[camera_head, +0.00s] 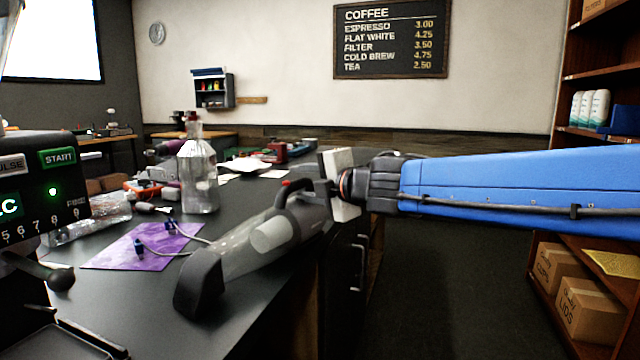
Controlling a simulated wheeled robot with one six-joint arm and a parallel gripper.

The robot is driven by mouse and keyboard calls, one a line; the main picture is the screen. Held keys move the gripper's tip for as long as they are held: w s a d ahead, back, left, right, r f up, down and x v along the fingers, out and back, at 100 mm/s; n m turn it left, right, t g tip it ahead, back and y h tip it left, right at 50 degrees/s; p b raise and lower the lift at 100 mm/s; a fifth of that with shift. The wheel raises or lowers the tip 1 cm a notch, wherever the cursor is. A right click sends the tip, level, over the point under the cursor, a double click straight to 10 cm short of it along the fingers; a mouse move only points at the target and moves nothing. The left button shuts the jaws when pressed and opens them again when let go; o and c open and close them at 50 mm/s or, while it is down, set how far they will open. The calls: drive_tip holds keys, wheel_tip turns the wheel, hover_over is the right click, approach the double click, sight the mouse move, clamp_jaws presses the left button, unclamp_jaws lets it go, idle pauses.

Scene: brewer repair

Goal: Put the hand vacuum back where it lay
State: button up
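The hand vacuum (262,240) is grey with a clear dust bowl, a dark nozzle and a dark handle with a red button. It is low over the right edge of the black counter, nozzle toward me and to the left. I cannot tell whether the nozzle touches the counter. My gripper (326,188) comes in from the right and is at the vacuum's handle, seemingly shut on it. The fingertips are partly hidden by the handle.
A purple cloth (140,246) with cabled connectors lies left of the vacuum. A clear bottle (198,175) stands behind it. A brewer panel (45,190) is close at left. The counter (250,318) is bare in front of the vacuum. Shelves (600,100) stand at right.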

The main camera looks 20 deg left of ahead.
drive_tip(key=v, duration=0.7)
drive_tip(key=w+d+f+m+t+h, duration=0.1)
drive_tip(key=w+d+m+t+h, duration=0.1)
drive_tip(key=d+m, duration=0.35)
drive_tip(key=w+d+f+m+t+h, duration=0.1)
drive_tip(key=w+d+m+t+h, duration=0.15)
drive_tip(key=d, duration=0.65)
drive_tip(key=s+d+f+m+h, duration=0.1)
drive_tip(key=d+f+m+h, duration=0.25)
drive_tip(key=d, duration=0.55)
drive_tip(key=s+d+f+m+h, duration=0.1)
drive_tip(key=d+f+m+h, duration=0.3)
drive_tip(key=d, duration=0.6)
drive_tip(key=s+d+f+m+g+h, duration=0.2)
drive_tip(key=s+d+f+m+g, duration=0.3)
drive_tip(key=s+d+f+m, duration=0.55)
drive_tip(key=s+d+f+m+g+y, duration=0.1)
drive_tip(key=s+f+m+g, duration=0.2)
drive_tip(key=s+f, duration=0.9)
drive_tip(key=s+g, duration=0.1)
drive_tip(key=s, duration=0.1)
drive_tip(key=shift+s+d+m, duration=0.3)
drive_tip(key=shift+s+d, duration=0.05)
